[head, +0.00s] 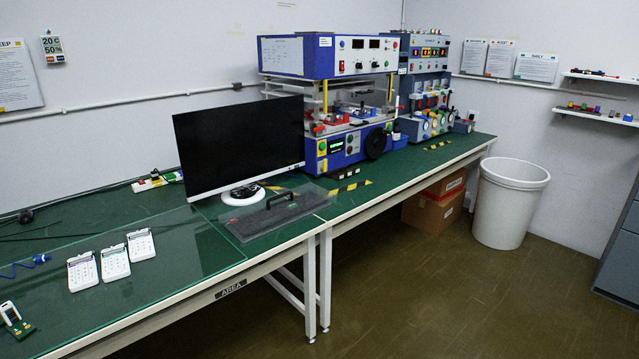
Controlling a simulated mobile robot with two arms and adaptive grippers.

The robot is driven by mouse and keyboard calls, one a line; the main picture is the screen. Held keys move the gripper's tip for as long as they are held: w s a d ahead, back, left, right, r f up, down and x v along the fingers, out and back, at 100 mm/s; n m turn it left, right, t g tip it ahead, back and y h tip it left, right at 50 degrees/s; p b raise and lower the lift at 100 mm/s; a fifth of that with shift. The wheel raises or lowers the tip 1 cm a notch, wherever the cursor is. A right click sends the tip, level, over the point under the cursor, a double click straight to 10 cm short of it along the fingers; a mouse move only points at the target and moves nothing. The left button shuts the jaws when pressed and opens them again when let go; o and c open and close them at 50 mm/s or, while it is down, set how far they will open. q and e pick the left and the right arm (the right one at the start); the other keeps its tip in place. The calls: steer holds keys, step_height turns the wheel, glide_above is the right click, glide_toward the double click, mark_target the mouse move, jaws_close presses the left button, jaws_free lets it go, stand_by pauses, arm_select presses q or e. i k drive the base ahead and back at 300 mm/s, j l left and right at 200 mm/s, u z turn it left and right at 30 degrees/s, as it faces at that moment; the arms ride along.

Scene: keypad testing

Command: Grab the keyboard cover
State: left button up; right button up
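The keyboard cover appears to be the flat, dark, see-through cover (255,223) with a black handle on top. It lies on the green bench top (190,240) at the front edge, in front of the monitor. I cannot make out clearly what is under it. Neither of my grippers shows in the head view.
A black monitor (240,145) on a white round base (242,194) stands just behind the cover. Three white keypads (114,263) lie to the left. Blue test machines (325,57) stand at the back right. A white bin (508,205) and cardboard boxes (432,212) are on the floor.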

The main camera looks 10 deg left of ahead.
mark_target(246, 225)
steer(key=i+u, duration=0.1)
steer(key=i, duration=0.45)
steer(key=i+l+u, duration=0.1)
steer(key=i, duration=0.4)
steer(key=i+l, duration=0.1)
steer(key=i, duration=0.4)
steer(key=i+l+u, duration=0.15)
steer(key=i, duration=0.4)
